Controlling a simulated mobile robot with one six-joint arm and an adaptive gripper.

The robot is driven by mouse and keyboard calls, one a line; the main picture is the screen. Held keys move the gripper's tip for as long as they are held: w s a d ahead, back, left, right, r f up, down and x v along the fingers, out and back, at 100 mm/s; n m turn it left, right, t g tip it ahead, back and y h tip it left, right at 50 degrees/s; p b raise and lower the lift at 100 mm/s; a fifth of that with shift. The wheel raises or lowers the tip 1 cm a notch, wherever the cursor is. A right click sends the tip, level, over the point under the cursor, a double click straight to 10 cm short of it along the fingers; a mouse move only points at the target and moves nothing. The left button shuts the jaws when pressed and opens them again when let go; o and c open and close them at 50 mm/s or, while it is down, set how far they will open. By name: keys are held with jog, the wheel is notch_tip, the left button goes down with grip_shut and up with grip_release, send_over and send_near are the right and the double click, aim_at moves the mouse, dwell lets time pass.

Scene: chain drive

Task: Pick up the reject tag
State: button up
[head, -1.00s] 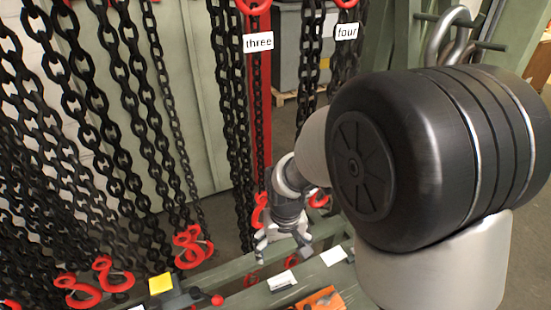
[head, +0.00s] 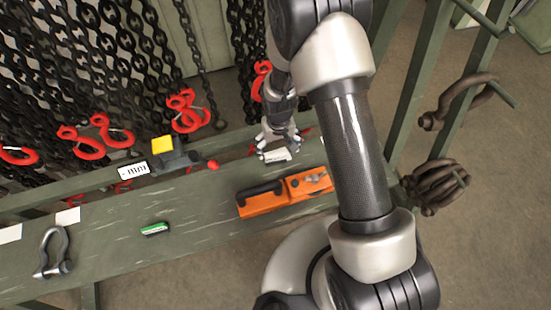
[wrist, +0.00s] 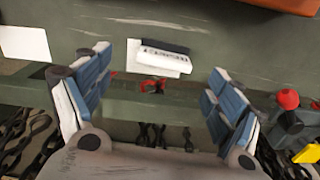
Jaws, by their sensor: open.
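My gripper (wrist: 150,105) is open. A small white piece (wrist: 163,57) with dark marks and a dark strip along one edge lies on the green bench, seen between and just beyond the fingertips in the wrist view. It may be the reject tag, but its lettering is not readable. In the head view the white piece (head: 277,155) shows at the fingertips of my gripper (head: 275,143), which hang close above the bench edge and partly hide it. Contact cannot be told.
A yellow-topped clamp (head: 163,146) with a red knob, a small green-and-white block (head: 154,229) and a shackle (head: 54,252) are to the left. Black chains with red hooks (head: 186,112) hang behind. A blank white card (wrist: 25,42) lies nearby.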

aim_at(276, 154)
jog(key=f, duration=0.2)
jog(key=f+b, duration=0.1)
jog(key=f, duration=0.1)
jog(key=f+b, duration=0.1)
jog(key=f, duration=0.1)
jog(key=shift+w+a+f, duration=0.15)
jog(key=shift+a+f, duration=0.05)
jog(key=shift+a, duration=0.15)
jog(key=shift+r, duration=0.1)
jog(key=c, duration=1.1)
jog(key=shift+r, duration=0.1)
